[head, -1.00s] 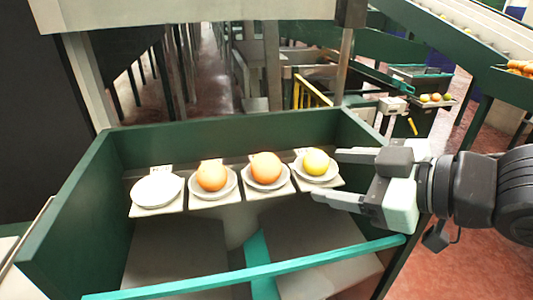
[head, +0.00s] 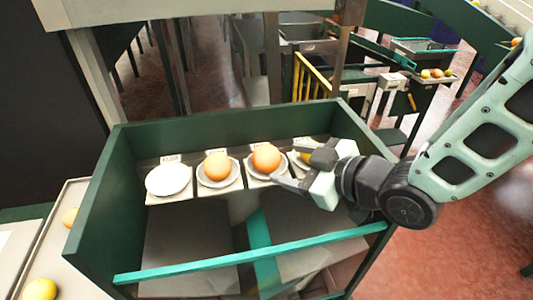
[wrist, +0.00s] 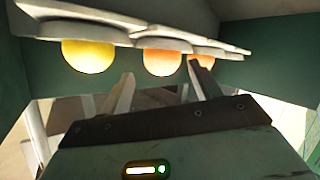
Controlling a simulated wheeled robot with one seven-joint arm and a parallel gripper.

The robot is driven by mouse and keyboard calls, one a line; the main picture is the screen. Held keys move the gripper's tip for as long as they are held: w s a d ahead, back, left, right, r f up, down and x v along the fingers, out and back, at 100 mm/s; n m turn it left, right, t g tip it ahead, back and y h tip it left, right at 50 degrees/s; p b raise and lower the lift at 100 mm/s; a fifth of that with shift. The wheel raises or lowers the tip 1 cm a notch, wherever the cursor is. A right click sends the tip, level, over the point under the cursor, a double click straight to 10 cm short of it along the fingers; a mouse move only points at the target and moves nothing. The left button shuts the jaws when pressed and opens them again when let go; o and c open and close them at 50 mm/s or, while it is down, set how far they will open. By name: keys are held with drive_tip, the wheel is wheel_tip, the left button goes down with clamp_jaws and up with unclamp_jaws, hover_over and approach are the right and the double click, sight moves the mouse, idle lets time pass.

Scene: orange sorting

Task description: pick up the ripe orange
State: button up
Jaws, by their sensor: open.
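Two orange-coloured fruits sit on white saucers in the green bin in the head view: a left orange (head: 217,167) and a right orange (head: 266,158). A yellow fruit (head: 304,157) to their right is mostly hidden behind my gripper. My gripper (head: 284,164) is open and empty, its fingers just right of the right orange. In the wrist view, which looks inverted, my open fingertips (wrist: 161,76) frame the middle orange (wrist: 163,62). The yellow fruit (wrist: 88,57) is left of them, and another orange (wrist: 201,62) is partly behind the right fingertip. I cannot tell contact.
An empty white saucer (head: 168,179) stands at the bin's left. The green bin walls (head: 235,121) and a teal front bar (head: 250,268) border the space. Loose fruits (head: 40,289) lie on a side surface at lower left.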

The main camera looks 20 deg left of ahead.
sight(276, 160)
drive_tip(key=p+x, duration=0.1)
drive_tip(key=x, duration=0.1)
drive_tip(key=p+x, duration=0.1)
drive_tip(key=shift+a+r+p, duration=0.1)
drive_tip(key=shift+a+p, duration=0.2)
drive_tip(key=shift+a, duration=0.2)
drive_tip(key=shift+w+a+f, duration=0.25)
drive_tip(key=shift+a+f, duration=0.1)
drive_tip(key=shift+a, duration=0.2)
drive_tip(key=c, duration=0.8)
